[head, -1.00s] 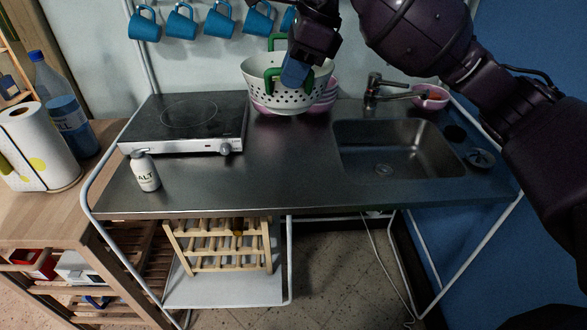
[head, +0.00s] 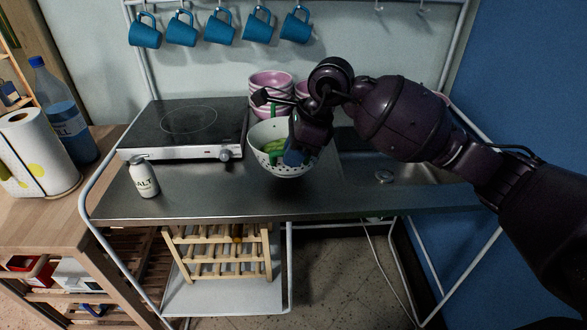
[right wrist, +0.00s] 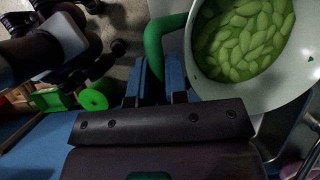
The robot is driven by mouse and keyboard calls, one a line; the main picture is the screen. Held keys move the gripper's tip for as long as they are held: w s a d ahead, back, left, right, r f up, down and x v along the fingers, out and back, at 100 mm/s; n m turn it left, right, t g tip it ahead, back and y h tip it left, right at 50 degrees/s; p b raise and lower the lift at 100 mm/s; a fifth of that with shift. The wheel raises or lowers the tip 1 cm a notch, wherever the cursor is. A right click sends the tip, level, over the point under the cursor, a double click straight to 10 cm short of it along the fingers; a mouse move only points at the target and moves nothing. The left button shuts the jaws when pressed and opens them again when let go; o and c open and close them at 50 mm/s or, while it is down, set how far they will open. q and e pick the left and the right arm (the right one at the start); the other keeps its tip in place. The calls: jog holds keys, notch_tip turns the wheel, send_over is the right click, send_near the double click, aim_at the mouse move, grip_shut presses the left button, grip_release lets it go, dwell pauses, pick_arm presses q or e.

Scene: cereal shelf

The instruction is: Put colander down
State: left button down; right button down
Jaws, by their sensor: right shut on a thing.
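The white colander (head: 272,160) has small holes and green handles, and many green oval pieces lie inside it. In the head view it is over the middle of the steel counter (head: 230,195), between the hob and the sink. I cannot tell if its base touches the counter. My right gripper (head: 294,155) is shut on one green handle at the colander's right side. In the right wrist view the blue fingers (right wrist: 157,82) are at the green handle, beside the colander (right wrist: 290,75). My left gripper is not in view.
A black hob (head: 187,125) is left of the colander, and a salt shaker (head: 144,178) stands near the counter's front left. Pink bowls (head: 268,85) are stacked behind. The sink (head: 410,170) is to the right, partly hidden by my arm. Blue mugs (head: 181,30) hang above.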

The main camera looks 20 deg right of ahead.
jog(key=shift+s+f, duration=0.1)
jog(key=shift+f, duration=1.95)
jog(key=c, duration=1.1)
grip_release()
jog(key=shift+f, duration=0.1)
jog(key=v, duration=1.2)
